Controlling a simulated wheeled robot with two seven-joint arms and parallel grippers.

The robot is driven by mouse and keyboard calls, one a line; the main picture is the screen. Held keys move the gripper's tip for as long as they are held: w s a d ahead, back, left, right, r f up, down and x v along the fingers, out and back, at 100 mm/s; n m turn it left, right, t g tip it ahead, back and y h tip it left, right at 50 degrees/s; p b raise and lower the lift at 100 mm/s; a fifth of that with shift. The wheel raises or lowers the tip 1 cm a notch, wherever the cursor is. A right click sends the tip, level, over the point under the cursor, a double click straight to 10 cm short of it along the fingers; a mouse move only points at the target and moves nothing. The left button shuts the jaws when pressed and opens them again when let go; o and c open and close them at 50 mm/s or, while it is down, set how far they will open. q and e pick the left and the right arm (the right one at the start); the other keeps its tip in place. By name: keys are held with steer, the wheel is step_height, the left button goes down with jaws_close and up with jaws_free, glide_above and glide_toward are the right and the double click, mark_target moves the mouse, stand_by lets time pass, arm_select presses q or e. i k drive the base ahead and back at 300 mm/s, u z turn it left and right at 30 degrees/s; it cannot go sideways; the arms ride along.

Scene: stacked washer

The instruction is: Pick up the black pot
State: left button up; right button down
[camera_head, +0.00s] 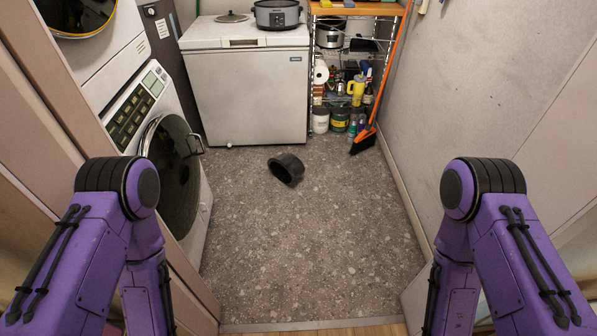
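The black pot (287,169) lies on the grey speckled floor in front of the white chest freezer. It looks tilted, and its open side faces up and to one side. My purple left arm comes in at the left and my purple right arm at the right. Both arms bend down and end out of sight at the bottom of the view, so neither gripper shows. Both arms are well apart from the pot.
The stacked washer (159,125) stands along the left wall. The white chest freezer (250,91) stands at the back with a slow cooker (277,16) on it. A shelf rack (345,75) and an orange broom (365,138) are at the back right. The floor around the pot is clear.

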mark_target(287, 167)
steer(key=z, duration=0.5)
steer(key=i, duration=2.5)
steer(key=u, duration=1.3)
steer(key=i, duration=0.5)
steer(key=z, duration=0.1)
